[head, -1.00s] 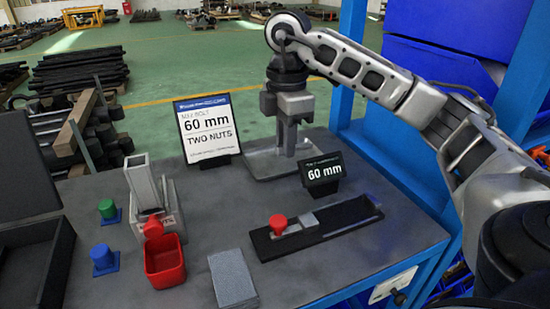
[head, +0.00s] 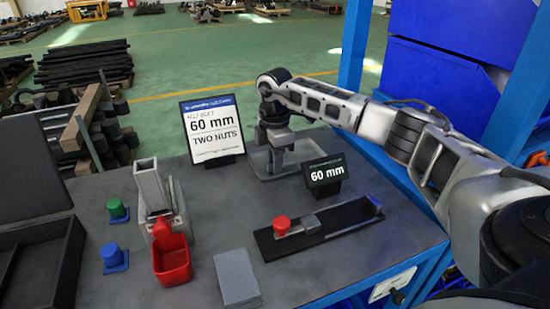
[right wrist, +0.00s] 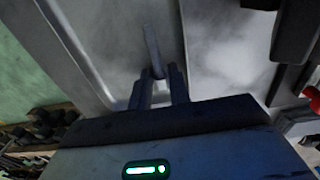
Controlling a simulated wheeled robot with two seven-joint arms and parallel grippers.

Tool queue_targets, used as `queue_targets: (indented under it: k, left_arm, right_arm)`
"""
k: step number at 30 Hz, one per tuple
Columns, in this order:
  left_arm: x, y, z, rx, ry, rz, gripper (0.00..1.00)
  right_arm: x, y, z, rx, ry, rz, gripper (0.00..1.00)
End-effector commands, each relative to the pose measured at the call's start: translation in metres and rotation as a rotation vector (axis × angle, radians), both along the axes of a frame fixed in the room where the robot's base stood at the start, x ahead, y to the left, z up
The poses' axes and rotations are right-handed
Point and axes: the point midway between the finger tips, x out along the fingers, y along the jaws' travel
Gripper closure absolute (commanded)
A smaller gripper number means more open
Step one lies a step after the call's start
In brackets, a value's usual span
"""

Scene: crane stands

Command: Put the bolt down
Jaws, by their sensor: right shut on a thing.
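My right gripper (head: 277,160) is low over a shallow grey tray (head: 308,151) at the back of the workbench. In the right wrist view, its two fingers (right wrist: 158,85) are shut on the bolt (right wrist: 153,45), a thin dark grey piece that sticks out past the fingertips over the grey tray surface (right wrist: 222,45). Whether the bolt touches the tray I cannot tell. In the head view the bolt is too small or hidden to make out. My left gripper is not in view.
A sign reading 60 mm, two nuts (head: 212,128) stands left of the tray, and a small 60 mm display (head: 325,175) stands in front. A black gauge with a red knob (head: 281,225), a red bin (head: 172,262) and a grey block (head: 237,278) are nearer. Blue shelving (head: 435,75) rises at right.

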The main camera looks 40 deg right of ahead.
Motion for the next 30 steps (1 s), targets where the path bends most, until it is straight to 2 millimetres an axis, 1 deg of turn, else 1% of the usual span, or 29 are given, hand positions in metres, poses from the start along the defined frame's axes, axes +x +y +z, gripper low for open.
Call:
queue_targets:
  k: [5,9,10,20,23,26,30]
  left_arm:
    - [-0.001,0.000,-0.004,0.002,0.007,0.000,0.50]
    - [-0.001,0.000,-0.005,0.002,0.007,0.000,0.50]
    - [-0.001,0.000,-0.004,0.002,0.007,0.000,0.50]
    - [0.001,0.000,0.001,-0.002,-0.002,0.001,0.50]
    - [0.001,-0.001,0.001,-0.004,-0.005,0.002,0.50]
    - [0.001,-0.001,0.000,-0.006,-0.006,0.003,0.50]
    - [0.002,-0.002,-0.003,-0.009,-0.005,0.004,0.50]
  right_arm:
    - [0.000,0.000,0.000,0.001,0.000,0.000,1.00]
    - [0.000,0.000,-0.004,0.001,0.000,0.000,1.00]
    - [0.000,0.000,-0.003,0.001,0.000,0.000,0.73]
    - [0.000,0.000,0.000,0.001,0.000,-0.001,0.72]
    - [0.000,0.000,0.008,0.002,-0.002,-0.001,0.72]
    - [0.001,0.000,0.025,0.002,-0.005,-0.001,0.72]
    - [0.001,0.001,0.056,0.001,-0.007,-0.001,0.72]
